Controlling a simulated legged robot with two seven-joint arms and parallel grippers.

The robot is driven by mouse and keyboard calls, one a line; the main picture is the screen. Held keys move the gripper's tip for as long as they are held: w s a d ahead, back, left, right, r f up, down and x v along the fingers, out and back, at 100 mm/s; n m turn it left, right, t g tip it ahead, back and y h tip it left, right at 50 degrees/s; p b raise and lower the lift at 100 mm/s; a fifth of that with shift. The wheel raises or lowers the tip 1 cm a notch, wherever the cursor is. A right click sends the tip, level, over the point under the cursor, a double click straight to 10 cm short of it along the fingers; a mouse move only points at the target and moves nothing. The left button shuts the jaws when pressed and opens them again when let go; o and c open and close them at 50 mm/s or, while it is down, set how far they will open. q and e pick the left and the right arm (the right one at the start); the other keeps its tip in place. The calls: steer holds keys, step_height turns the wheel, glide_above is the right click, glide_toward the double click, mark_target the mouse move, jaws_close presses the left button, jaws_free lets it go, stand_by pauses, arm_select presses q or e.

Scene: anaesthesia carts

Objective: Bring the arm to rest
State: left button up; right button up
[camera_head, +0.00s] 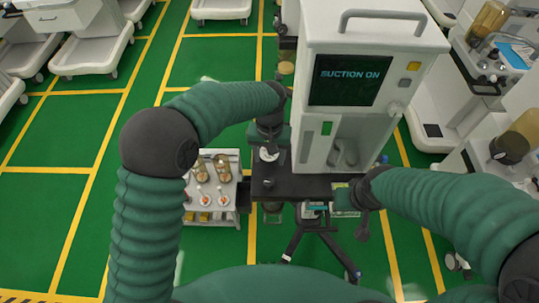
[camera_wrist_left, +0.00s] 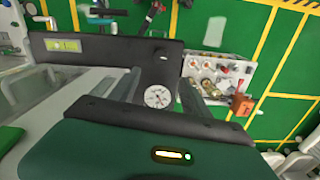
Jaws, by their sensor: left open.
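My left arm comes in from the left, and its gripper (camera_head: 269,143) is just left of the white machine (camera_head: 360,30), above the dark shelf (camera_head: 290,187). The left gripper is open. A small round white-faced gauge (camera_wrist_left: 157,96) shows in the left wrist view; I cannot tell whether a finger touches it. My right arm comes in from the right. Its gripper (camera_head: 348,196) is low at the front right of the shelf, partly hidden by its wrist, and I cannot tell its jaw state.
The machine's screen (camera_head: 345,80) reads "SUCTION ON". A small cart (camera_head: 214,222) with bottles stands left of the shelf and also shows in the left wrist view (camera_wrist_left: 245,68). More white carts (camera_head: 95,50) stand at the back left. Green floor at left is clear.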

arm_select(q)
steer(key=shift+r, duration=0.65)
steer(key=s+a+f+n+t+b, duration=0.1)
steer(key=s+a+t, duration=0.1)
steer(key=s+a, duration=1.4)
steer(key=a, duration=0.3)
steer(key=shift+s+a+n+t+b, duration=0.15)
steer(key=shift+n+t+b, duration=0.15)
steer(key=shift+b, duration=0.05)
steer(key=shift+s+a, duration=0.1)
steer(key=shift+a+f, duration=0.1)
steer(key=shift+a, duration=0.1)
